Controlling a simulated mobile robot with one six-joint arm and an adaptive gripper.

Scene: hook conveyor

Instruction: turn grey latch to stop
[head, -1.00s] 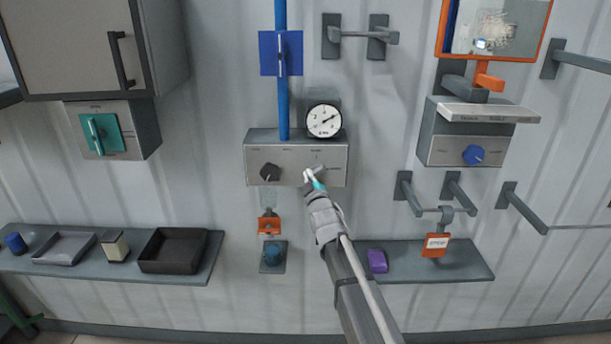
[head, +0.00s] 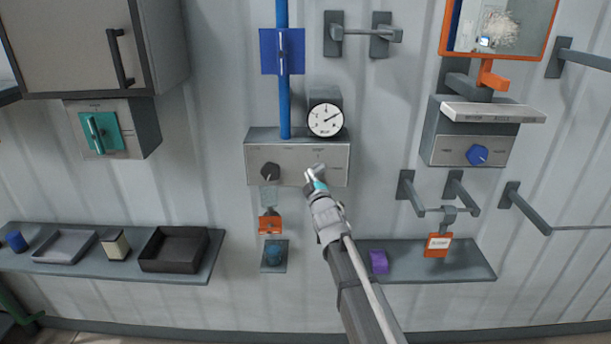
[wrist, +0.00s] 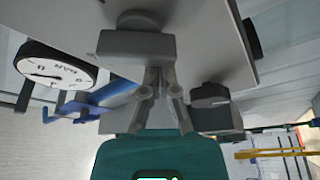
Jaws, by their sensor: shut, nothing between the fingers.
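The grey latch (head: 316,172) sits on the right part of the control panel (head: 296,162), below the round gauge. My gripper (head: 318,182) is at the latch and partly covers it, so its exact angle is hard to read. In the wrist view the latch shows as a grey bar (wrist: 137,45) on a round shaft. My gripper (wrist: 156,75) is shut and empty there, with its fingertips right at the bar's lower edge. I cannot tell whether they touch it. The panel's small print is not readable.
A dark knob (head: 270,172) is on the panel's left part. The gauge (head: 325,119) stands on the panel's top beside a blue pipe (head: 283,95). Below hang an orange piece (head: 270,222) and a shelf (head: 450,265) with a purple block (head: 378,262).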

